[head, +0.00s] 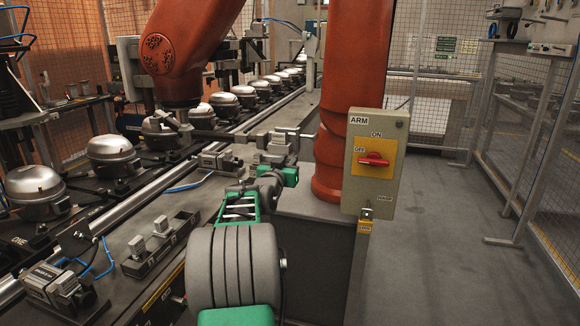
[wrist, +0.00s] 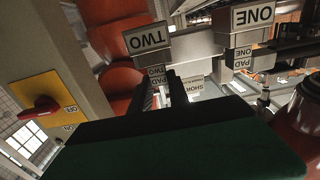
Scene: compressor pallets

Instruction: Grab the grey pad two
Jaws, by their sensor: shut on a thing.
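The grey pad two (wrist: 146,39) is a block with an upside-down "TWO" label, in the upper middle of the wrist view. My gripper (wrist: 161,82) has its two dark fingers reaching up to it, shut on it. The green gripper body fills the bottom of that view and the finger contact is partly hidden. In the head view my gripper (head: 278,160) is small, at the end of the green arm, among grey blocks beside the orange column. I cannot tell there which block is pad two.
Grey pad one (wrist: 251,20) stands to the right in the wrist view. A switch box (head: 374,160) with a red handle is mounted at the orange column (head: 336,100). A conveyor of compressors (head: 112,155) runs along the left. The floor at right is clear.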

